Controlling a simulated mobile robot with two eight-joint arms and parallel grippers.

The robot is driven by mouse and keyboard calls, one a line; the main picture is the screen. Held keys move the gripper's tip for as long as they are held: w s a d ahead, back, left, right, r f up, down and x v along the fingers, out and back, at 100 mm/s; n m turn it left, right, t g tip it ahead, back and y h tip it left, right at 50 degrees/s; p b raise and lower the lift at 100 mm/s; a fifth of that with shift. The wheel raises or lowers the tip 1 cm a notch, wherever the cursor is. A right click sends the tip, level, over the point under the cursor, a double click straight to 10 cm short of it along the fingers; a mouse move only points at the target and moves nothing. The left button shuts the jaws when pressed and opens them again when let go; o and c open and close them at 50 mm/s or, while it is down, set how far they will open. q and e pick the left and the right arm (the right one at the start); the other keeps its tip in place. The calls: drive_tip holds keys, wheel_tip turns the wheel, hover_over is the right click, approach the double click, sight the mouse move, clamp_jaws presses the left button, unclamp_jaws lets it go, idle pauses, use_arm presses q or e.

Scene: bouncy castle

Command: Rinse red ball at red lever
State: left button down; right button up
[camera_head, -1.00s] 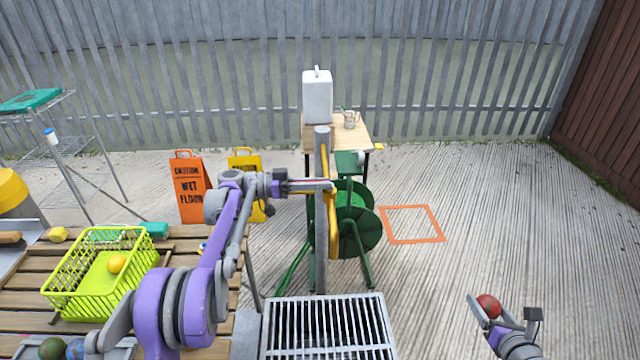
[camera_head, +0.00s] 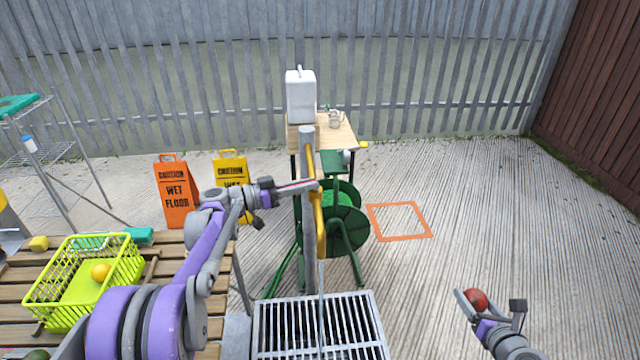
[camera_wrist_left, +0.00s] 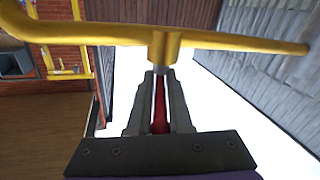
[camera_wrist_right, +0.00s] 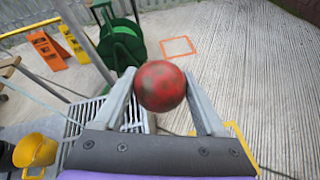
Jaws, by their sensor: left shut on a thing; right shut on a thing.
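The red ball (camera_head: 475,299), marked with dark smudges, is held between the fingertips of my right gripper (camera_head: 477,303) at the lower right, in the air right of the drain grate. It also shows in the right wrist view (camera_wrist_right: 160,86). My left gripper (camera_head: 312,185) is shut on the red lever (camera_wrist_left: 160,108) below the yellow pipe (camera_wrist_left: 210,42). In the head view, the lever is mostly hidden by the fingers. The yellow pipe runs down the grey post (camera_head: 307,240). A thin stream of water (camera_head: 321,300) falls from it to the drain grate (camera_head: 265,325).
A green hose reel (camera_head: 345,225) stands behind the post. A yellow-green basket (camera_head: 50,310) with an orange ball sits on the slatted table at left. Two caution signs stand behind it. The floor on the right, around an orange square outline (camera_head: 402,237), is clear.

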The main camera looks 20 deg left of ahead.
idle(0.3)
use_arm(q)
drive_tip(key=c, duration=0.9)
unclamp_jaws()
drive_tip(key=v, duration=1.2)
drive_tip(key=shift+s+d+b, duration=0.15)
drive_tip(key=shift+b, duration=0.25)
